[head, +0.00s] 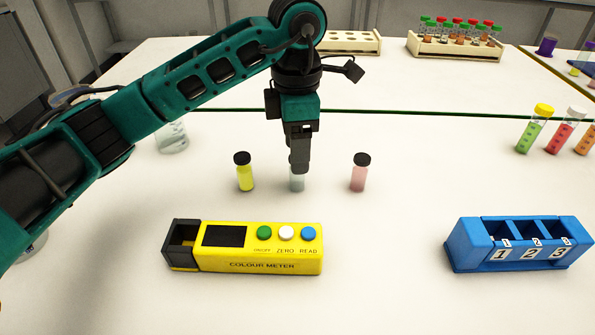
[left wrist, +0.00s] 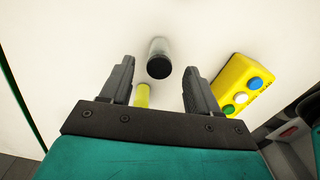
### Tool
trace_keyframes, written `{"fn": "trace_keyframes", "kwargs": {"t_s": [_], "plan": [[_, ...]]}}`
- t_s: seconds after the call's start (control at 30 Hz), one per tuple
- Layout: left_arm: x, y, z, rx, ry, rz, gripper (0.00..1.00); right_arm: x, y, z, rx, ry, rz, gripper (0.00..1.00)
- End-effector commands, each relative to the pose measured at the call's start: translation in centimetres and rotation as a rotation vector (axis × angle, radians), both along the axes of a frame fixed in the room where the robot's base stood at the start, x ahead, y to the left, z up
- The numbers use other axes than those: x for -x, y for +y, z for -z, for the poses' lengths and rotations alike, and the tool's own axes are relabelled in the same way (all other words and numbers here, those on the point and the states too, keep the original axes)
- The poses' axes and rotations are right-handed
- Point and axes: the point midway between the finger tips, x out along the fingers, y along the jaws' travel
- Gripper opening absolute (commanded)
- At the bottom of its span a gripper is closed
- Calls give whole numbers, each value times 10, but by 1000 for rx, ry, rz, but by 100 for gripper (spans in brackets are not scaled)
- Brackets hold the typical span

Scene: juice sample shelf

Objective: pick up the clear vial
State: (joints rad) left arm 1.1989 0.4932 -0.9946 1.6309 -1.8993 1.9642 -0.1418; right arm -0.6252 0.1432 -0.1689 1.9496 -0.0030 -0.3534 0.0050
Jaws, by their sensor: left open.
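The clear vial (head: 297,184) stands upright on the white table between two other vials. In the head view my left gripper (head: 299,168) points down over it and hides its cap and upper part. In the left wrist view the clear vial (left wrist: 159,58) shows its dark cap, in the gap between the two open fingers of my left gripper (left wrist: 157,72). I cannot tell whether a finger touches it. My right gripper is in neither view.
A yellow vial (head: 244,172) stands left and a pink vial (head: 360,173) right. The yellow colour meter (head: 262,262) lies in front, and a blue numbered rack (head: 470,256) is at right. Coloured tubes (head: 530,130) stand further right. Racks (head: 455,50) stand behind.

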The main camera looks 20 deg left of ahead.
Motion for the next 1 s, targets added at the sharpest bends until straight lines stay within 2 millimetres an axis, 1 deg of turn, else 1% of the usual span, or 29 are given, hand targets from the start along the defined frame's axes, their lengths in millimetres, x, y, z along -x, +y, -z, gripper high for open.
{"fn": "trace_keyframes", "kwargs": {"t_s": [0.17,0.3,0.4,0.53,0.73,1.0], "plan": [[0,0,14,1,2,0,61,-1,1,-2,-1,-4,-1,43],[0,0,36,1,4,1,61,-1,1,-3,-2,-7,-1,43],[0,0,49,1,3,0,61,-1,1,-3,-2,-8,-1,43],[-1,-1,56,2,0,0,61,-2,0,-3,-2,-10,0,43],[-1,-1,56,2,-1,1,61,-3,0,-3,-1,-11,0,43],[-1,-1,56,2,-1,0,35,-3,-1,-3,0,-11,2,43]]}}
